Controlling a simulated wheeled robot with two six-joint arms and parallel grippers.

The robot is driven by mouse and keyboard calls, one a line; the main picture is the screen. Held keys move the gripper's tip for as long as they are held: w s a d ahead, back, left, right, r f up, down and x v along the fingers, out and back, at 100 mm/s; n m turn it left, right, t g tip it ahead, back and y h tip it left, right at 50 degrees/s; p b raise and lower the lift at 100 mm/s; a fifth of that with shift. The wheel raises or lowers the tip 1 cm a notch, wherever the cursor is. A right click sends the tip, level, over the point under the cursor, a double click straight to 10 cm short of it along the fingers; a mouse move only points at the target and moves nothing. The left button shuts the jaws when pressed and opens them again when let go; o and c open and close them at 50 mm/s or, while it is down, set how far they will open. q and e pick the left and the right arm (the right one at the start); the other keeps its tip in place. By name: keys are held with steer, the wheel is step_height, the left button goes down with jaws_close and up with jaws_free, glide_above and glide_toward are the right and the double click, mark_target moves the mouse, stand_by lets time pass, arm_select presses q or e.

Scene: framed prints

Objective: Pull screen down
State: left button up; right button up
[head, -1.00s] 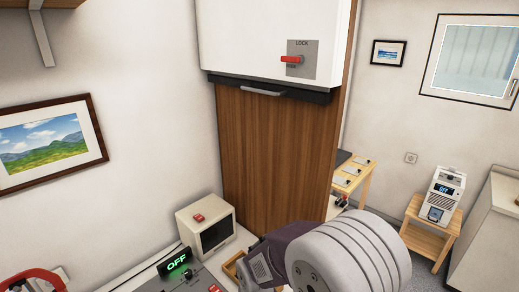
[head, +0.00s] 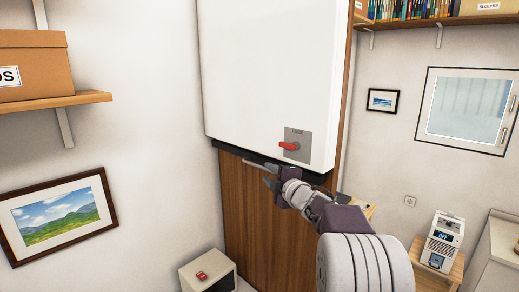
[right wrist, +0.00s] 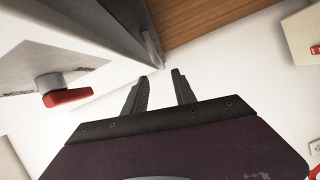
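The screen (head: 268,70) is a large white panel hanging in front of a brown wooden board. A dark bar runs along its lower edge, with a silver handle (head: 254,163) on it. A grey plate on the screen carries a red lock lever (head: 288,146), which also shows in the right wrist view (right wrist: 66,97). My right gripper (head: 270,177) is at the handle's right end, just under the bar. In the right wrist view its fingers (right wrist: 160,88) stand apart with nothing between them. The handle (right wrist: 152,48) lies beyond the fingertips. My left gripper is not in view.
The wooden board (head: 255,222) fills the space below the screen. A small beige monitor (head: 208,274) stands at the bottom. A landscape print (head: 60,217) and a shelf with a box (head: 36,65) are on the left wall. A device sits on a stool (head: 444,262) at right.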

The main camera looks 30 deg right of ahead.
mark_target(260, 166)
steer(key=w+p, duration=0.1)
steer(key=w, duration=0.1)
steer(key=w+p, duration=0.1)
steer(key=w, duration=0.2)
steer(key=w+p, duration=0.2)
steer(key=w, duration=0.1)
steer(key=shift+w+d+f, duration=0.15)
steer(key=shift+d+f, duration=0.1)
steer(key=shift+d, duration=0.15)
steer(key=shift+w+d+f, duration=0.15)
steer(key=shift+w+f, duration=0.05)
steer(key=shift+w, duration=0.3)
steer(key=shift+a, duration=0.2)
jaws_close()
